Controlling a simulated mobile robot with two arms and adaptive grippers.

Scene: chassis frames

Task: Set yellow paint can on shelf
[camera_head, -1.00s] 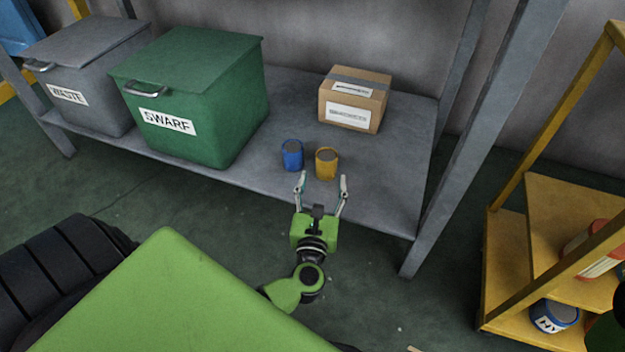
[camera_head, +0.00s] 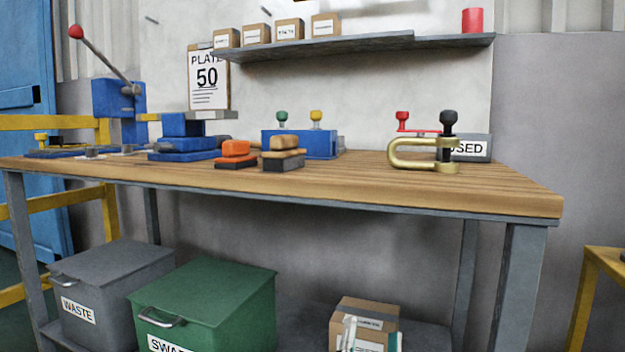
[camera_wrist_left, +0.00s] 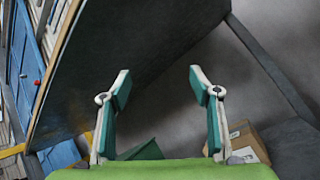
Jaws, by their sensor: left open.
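The yellow paint can is in neither current view. A grey wall shelf (camera_head: 340,47) hangs above the workbench. A lower shelf under the bench shows in part (camera_head: 425,338). My left gripper (camera_head: 372,331) shows only by its fingertips at the bottom edge of the head view, in front of a cardboard box (camera_head: 368,308). In the left wrist view the left gripper (camera_wrist_left: 158,78) is open with nothing between its fingers. My right gripper is not in view.
The wall shelf carries small boxes (camera_head: 290,32) and a red can (camera_head: 472,20); its right part has bare room. The bench top (camera_head: 350,180) holds a clamp (camera_head: 425,152) and tools. A grey waste bin (camera_head: 110,290) and green swarf bin (camera_head: 215,300) stand below.

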